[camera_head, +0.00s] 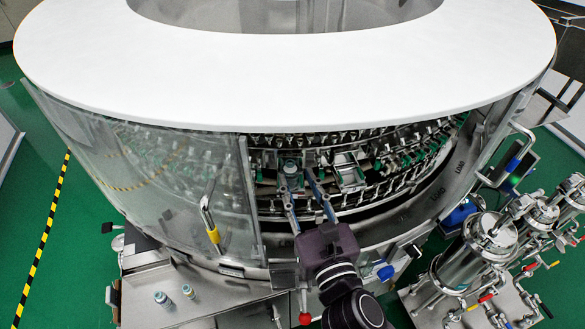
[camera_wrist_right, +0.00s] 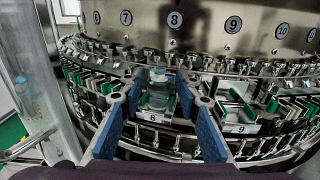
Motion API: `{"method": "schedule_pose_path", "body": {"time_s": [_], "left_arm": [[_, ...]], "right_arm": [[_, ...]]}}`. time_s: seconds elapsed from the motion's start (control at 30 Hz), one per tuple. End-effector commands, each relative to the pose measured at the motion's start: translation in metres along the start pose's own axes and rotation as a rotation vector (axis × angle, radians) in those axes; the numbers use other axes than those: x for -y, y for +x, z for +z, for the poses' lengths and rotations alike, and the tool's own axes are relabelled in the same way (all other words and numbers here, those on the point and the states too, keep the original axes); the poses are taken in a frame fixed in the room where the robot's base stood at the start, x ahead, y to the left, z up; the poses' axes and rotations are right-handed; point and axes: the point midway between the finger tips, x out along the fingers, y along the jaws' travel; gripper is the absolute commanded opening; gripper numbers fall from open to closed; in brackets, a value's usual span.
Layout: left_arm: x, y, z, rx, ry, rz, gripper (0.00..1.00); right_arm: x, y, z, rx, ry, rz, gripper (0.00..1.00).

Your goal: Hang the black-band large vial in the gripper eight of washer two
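My right gripper (camera_head: 296,178) reaches through the washer's open front to the inner rack. In the right wrist view its two blue-padded fingers (camera_wrist_right: 161,84) are spread, one on each side of a clear vial (camera_wrist_right: 158,90). Gaps show between the pads and the vial, so the gripper is open. The vial sits at the green-and-metal holder above the label 8 (camera_wrist_right: 154,118). I cannot make out a black band, nor how firmly the holder grips the vial. The vial's top also shows in the head view (camera_head: 290,167). My left gripper is out of view.
Two small vials (camera_head: 161,298) (camera_head: 188,290) stand on the steel side table (camera_head: 222,299) at lower left. A clear curved door (camera_head: 180,185) with a handle borders the opening's left. The holder labelled 9 (camera_wrist_right: 240,128) is just right of my fingers.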

Motion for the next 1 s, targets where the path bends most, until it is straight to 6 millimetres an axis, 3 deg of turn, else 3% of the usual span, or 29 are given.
{"method": "schedule_pose_path", "body": {"time_s": [0.1,0.33,1.0], "left_arm": [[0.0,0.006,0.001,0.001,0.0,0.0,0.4],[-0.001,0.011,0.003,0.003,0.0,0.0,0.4],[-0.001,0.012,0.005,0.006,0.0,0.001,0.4]], "right_arm": [[0.0,-0.025,-0.003,-0.003,0.0,0.0,0.3],[0.0,-0.051,-0.001,-0.001,0.0,0.0,0.3],[0.001,-0.056,0.0,-0.001,0.003,-0.003,0.3]]}}
